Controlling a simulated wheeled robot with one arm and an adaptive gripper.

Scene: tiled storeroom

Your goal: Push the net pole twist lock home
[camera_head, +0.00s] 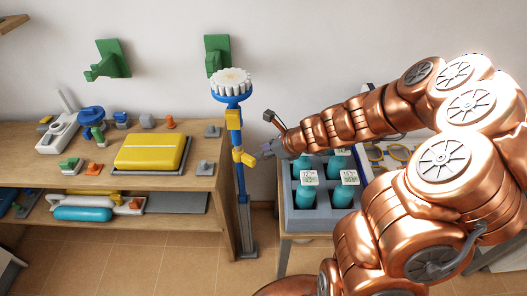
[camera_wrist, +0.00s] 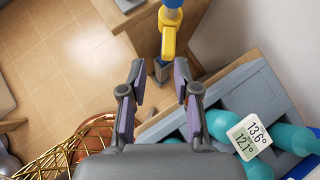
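The net pole (camera_head: 241,190) stands upright between the shelf unit and the crate stand, blue above with a grey lower section. A yellow piece that looks like its twist lock (camera_head: 243,157) sticks out at mid height; another yellow part is just above it. My gripper (camera_head: 268,148) is just right of this piece, with a small gap seeming to remain. In the wrist view my gripper (camera_wrist: 160,82) is open and empty, its fingers apart. The yellow lock (camera_wrist: 168,38) shows beyond the fingertips, around the pole. How far the lock is seated cannot be told.
A grey crate (camera_head: 313,221) with several teal bottles stands right of the pole, below my arm. A wooden shelf unit (camera_head: 100,235) at left holds a yellow case (camera_head: 150,151) and small parts. A white toothed disc (camera_head: 231,80) tops the pole.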

